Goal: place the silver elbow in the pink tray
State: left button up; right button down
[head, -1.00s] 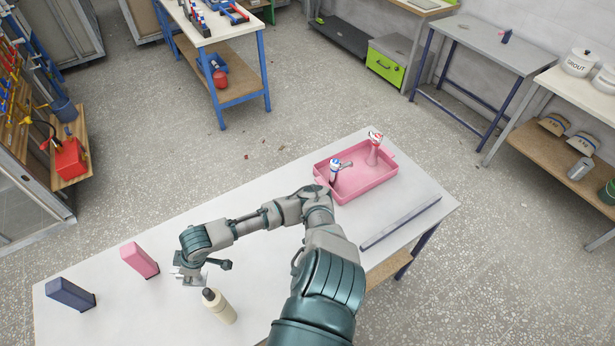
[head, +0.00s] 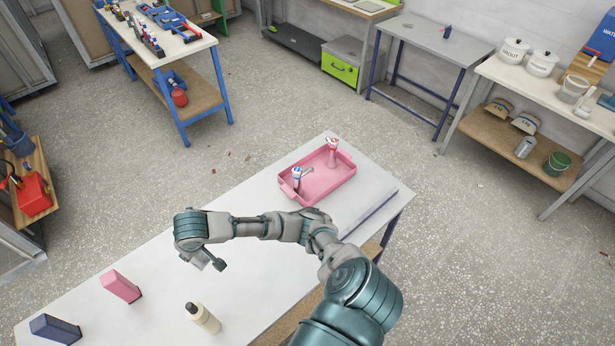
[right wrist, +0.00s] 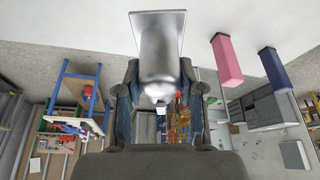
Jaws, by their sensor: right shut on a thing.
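The silver elbow (right wrist: 157,62), with its square plate, is in my right gripper (right wrist: 158,88) in the right wrist view. The fingers close on it from both sides. The pink tray (head: 326,182) sits at the table's far right end, well to the right of my wrist. Two tap-like pieces stand in it: a white and blue one (head: 297,179) at the left and a pink one with a red and white top (head: 332,150) at the back. My left gripper is not in view.
A grey bar (head: 370,212) lies along the right edge. The tray's front right floor is clear.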

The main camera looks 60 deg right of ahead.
aim_at(314, 177)
jog(key=z, duration=0.6)
jog(key=k+z, duration=0.1)
jog(key=z, duration=0.5)
jog(key=l+z, duration=0.1)
jog(key=z, duration=1.15)
jog(key=l+z, duration=0.15)
jog(key=z, duration=1.05)
jog(key=l+z, duration=0.15)
jog(key=z, duration=1.1)
jog(key=i+l+u, duration=0.1)
jog(key=i+u, duration=0.25)
jog(key=i+j+u, duration=0.1)
jog(key=u, duration=0.35)
jog(key=i+u, duration=0.3)
jog(key=u, duration=0.15)
jog(key=i+u, duration=0.2)
jog(key=u, duration=0.2)
jog(key=i+l+u, duration=0.1)
jog(key=u, duration=0.75)
jog(key=i+u, duration=0.15)
jog(key=u, duration=0.65)
jog(key=i+l+u, duration=0.1)
jog(key=u, duration=0.3)
jog(key=l+u, duration=0.1)
jog(key=u, duration=0.3)
jog(key=i+u, duration=0.65)
jog(key=u, duration=0.15)
